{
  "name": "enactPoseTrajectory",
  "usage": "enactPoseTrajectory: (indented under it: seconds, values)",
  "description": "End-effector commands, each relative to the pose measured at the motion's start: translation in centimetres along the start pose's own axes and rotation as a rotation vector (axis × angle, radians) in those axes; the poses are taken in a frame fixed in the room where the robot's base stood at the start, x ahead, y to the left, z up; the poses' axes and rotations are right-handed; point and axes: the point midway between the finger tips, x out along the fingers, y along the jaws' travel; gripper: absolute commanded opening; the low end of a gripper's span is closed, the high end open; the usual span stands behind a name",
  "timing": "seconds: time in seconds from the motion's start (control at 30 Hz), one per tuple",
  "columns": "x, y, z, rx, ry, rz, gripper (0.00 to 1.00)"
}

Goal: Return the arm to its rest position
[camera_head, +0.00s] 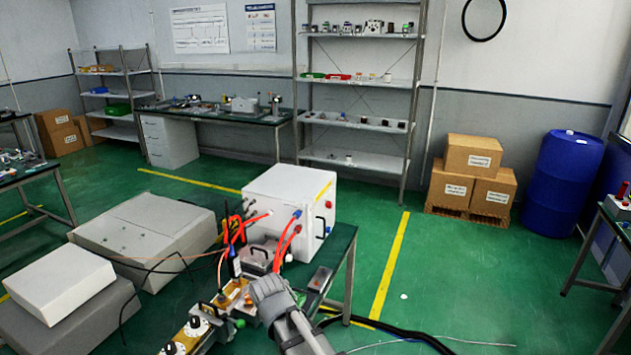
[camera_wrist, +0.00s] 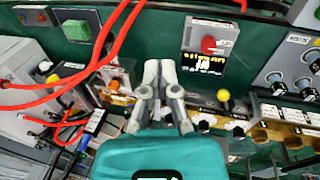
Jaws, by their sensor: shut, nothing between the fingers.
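My gripper (camera_wrist: 159,72) is in the lower middle of the wrist view, with its two pale fingertips together and nothing between them. It hangs over the equipment on the green bench, apart from anything I can make out. In the head view my grey arm (camera_head: 290,318) reaches up from the bottom edge to the bench, and its fingertips are not clear there. A panel with a red button and a lit display (camera_wrist: 207,50) lies ahead and to the right of the fingers. A green button box (camera_wrist: 76,30) lies to the left.
Red hoses (camera_wrist: 108,35) cross the wrist view left of the fingers. A white cabinet (camera_head: 285,205) with red hoses stands behind my arm. Knob modules (camera_head: 195,325) sit to the left, near grey boxes (camera_head: 140,235). Open green floor (camera_head: 460,270) lies to the right, with cables on it.

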Motion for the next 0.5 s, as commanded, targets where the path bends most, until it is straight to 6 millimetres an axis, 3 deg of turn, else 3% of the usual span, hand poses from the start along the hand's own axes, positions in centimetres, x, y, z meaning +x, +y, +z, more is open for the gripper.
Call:
enactPoseTrajectory:
  seconds: [0.1,0.5]
  values:
    - [0.5,1.2,3.6,0.145,-0.018,-0.023,0.00]
    - [1.5,3.7,14.4,0.625,-0.080,-0.095,0.00]
